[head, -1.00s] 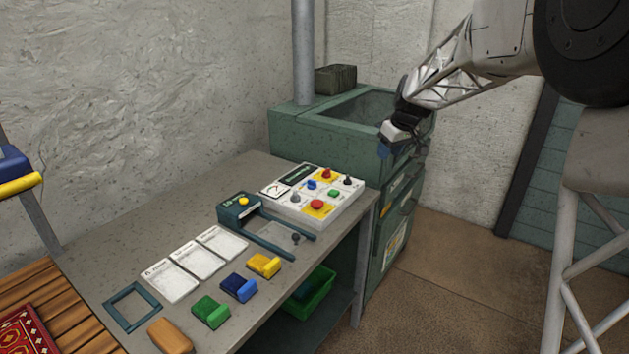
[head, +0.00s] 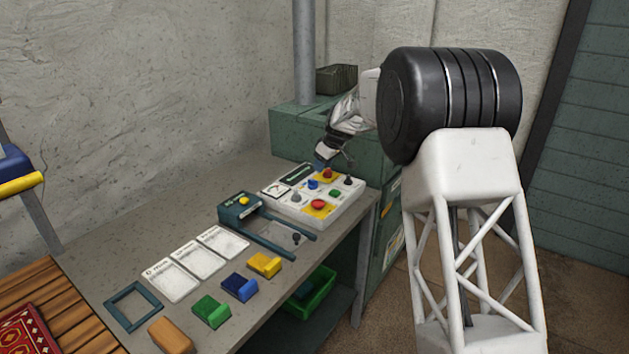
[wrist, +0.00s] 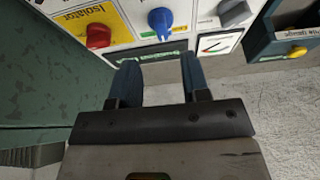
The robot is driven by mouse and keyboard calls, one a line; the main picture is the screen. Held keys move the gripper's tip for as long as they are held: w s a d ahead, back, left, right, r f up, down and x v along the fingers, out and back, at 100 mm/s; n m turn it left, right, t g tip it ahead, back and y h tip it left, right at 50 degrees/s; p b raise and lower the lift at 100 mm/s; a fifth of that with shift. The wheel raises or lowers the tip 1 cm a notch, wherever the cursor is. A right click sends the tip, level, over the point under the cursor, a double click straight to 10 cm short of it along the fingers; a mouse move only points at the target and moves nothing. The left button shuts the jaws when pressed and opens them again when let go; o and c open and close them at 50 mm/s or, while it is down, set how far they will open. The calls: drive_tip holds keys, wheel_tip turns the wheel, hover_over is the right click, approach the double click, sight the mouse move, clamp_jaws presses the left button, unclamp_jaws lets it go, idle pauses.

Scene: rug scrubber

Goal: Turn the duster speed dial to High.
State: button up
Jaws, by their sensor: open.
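The white control panel (head: 330,212) lies on the bench and carries several knobs and buttons. A blue pointer knob (head: 313,184) sits near its upper middle; in the wrist view the blue knob (wrist: 160,21) is just ahead of my fingers. A grey knob (head: 295,197) is to its left; part of it shows in the wrist view (wrist: 233,10). A black knob (head: 348,181) is at the right edge. I cannot read which one is the duster speed dial. My gripper (wrist: 158,80) is open and empty, above the panel's rear edge, apart from the knobs.
A red knob (wrist: 98,36) marked Isolator stands close beside the blue one. A red button (head: 318,204) and a green button (head: 335,194) are on the panel.

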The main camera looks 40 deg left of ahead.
sight(314, 180)
drive_tip(key=shift+a+f, duration=0.2)
drive_tip(key=shift+a, duration=0.15)
drive_tip(key=shift+f, duration=0.1)
drive_tip(key=shift+x, duration=3.8)
drive_tip(key=shift+a, duration=0.1)
clamp_jaws()
